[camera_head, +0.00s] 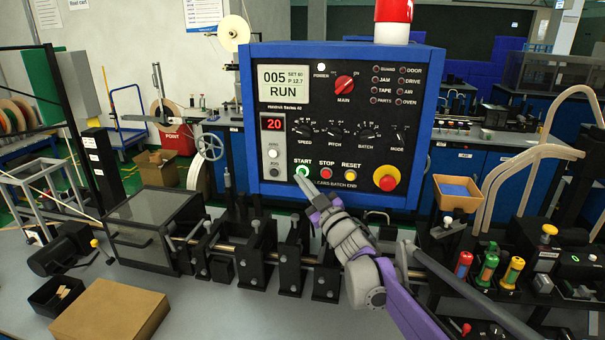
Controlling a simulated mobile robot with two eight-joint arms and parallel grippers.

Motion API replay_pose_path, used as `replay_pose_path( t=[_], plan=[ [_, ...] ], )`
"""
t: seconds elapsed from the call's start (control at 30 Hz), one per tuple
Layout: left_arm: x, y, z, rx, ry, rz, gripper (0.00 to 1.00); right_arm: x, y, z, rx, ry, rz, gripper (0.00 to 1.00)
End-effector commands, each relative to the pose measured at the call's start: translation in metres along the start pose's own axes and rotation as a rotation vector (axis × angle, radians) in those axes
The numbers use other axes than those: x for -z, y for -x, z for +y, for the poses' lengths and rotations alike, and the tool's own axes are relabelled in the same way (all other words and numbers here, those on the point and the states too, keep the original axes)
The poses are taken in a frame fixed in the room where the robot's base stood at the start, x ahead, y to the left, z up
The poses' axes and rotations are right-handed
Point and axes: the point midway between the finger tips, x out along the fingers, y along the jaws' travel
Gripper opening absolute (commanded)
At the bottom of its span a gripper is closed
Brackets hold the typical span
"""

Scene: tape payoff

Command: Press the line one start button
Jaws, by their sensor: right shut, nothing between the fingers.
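The blue-framed control panel (342,110) stands upright at the centre, and its screen (283,86) reads "005" and "RUN". The green start button (302,171) is at the lower left of the panel under the word START, left of the red stop button (326,173) and the yellow reset button (349,175). My right gripper (299,181) is shut and empty, with its tips just below and over the lower edge of the start button. I cannot tell whether the tips touch it. My left gripper is not in view.
A yellow-and-red emergency knob (387,178) is right of the buttons. Black machine blocks (291,268) stand on the bench below the panel. A cardboard box (110,311) lies at front left. Several coloured-handled tools (487,268) stand at right.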

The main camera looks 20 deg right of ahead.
Motion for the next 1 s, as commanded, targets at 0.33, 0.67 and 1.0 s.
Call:
replay_pose_path(
  t=[0.33, 0.67, 1.0],
  plan=[
    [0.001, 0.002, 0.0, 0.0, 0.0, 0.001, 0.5, 0.017, 0.023, -0.017, 0.001, -0.002, 0.001, 0.0],
    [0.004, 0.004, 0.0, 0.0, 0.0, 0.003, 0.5, 0.03, 0.041, -0.03, 0.001, 0.0, 0.0, 0.0],
    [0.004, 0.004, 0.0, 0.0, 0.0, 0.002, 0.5, 0.03, 0.041, -0.03, 0.0, 0.0, 0.0, 0.0]
  ],
)
